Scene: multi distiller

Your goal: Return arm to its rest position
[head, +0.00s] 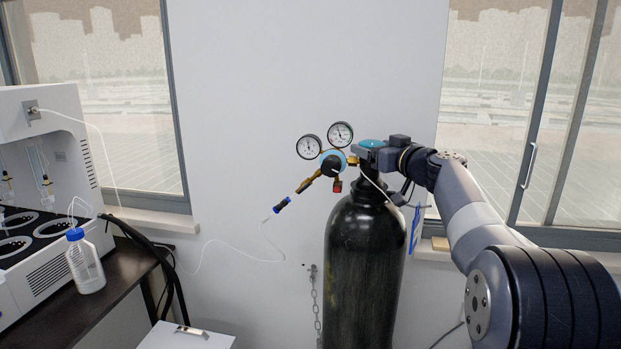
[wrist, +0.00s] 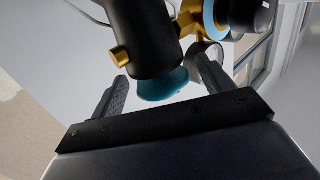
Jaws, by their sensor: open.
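My arm (head: 470,205) reaches in from the right in the head view. My gripper (head: 374,155) is at the top of a dark gas cylinder (head: 362,262), by its teal valve knob (head: 371,143). In the wrist view my gripper (wrist: 158,88) is open, with one finger on each side of the teal knob (wrist: 163,85). I cannot tell whether a finger touches it. The black valve body (wrist: 143,38) shows beyond the knob. A regulator with two round gauges (head: 340,135) is left of my gripper.
A white distiller (head: 40,190) stands on a dark bench (head: 85,308) at the left, with a blue-capped bottle (head: 86,265). A chain (head: 315,295) hangs beside the cylinder. Windows (head: 490,110) are behind my arm.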

